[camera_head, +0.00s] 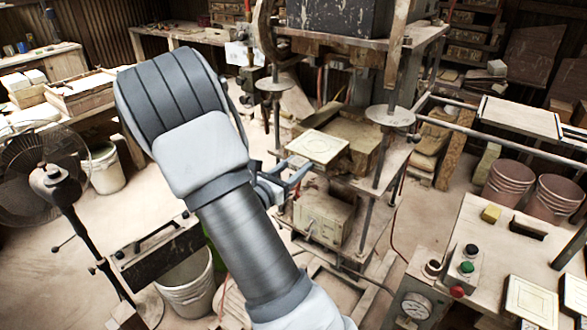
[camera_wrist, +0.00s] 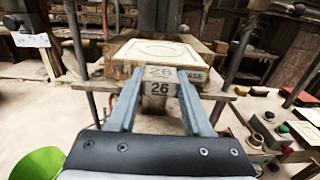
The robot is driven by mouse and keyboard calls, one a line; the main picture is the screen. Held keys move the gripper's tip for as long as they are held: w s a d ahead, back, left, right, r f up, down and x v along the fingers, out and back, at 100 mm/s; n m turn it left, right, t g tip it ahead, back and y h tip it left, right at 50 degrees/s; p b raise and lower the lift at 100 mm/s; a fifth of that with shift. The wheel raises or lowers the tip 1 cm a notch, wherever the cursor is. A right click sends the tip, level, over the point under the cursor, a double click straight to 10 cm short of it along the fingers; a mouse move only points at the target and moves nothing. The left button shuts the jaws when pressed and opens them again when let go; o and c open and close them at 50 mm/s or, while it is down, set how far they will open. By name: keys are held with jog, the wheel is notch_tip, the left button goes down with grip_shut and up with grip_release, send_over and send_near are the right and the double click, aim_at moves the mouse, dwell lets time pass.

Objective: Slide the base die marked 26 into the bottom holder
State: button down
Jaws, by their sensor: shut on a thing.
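The base die (camera_wrist: 160,50) has a pale top plate with an oval outline and a brown front face lettered 26 and BASE. A small block (camera_wrist: 160,90) marked 26 stands out at its front. My gripper (camera_wrist: 160,76) is shut on this block, one finger on each side. In the head view, the die (camera_head: 318,147) is low in the press, between its upright rods. My gripper (camera_head: 292,180) reaches it from the lower left, partly behind my arm. The bottom holder is mostly hidden, and I cannot tell how far the die is inside it.
The press frame (camera_head: 345,40) rises above the die, with rods on both sides. A control bench (camera_head: 490,240) with buttons and a gauge stands to the right. A fan (camera_head: 55,180) and a white bucket (camera_head: 188,285) stand at the left.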

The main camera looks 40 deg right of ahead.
aim_at(308, 156)
jog(key=shift+w+d, duration=0.1)
jog(key=shift+d, duration=0.1)
dwell(0.4)
jog(key=shift+w+d, duration=0.1)
jog(key=shift+d, duration=0.15)
jog(key=shift+d+r, duration=0.1)
dwell(0.5)
jog(key=shift+w+d, duration=0.2)
jog(key=shift+d, duration=0.3)
jog(key=shift+d, duration=0.15)
jog(key=shift+w+d, duration=0.15)
jog(key=shift+d, duration=0.15)
dwell(0.6)
jog(key=shift+b+x, duration=0.4)
jog(key=shift+x, duration=0.6)
jog(key=shift+d, duration=0.1)
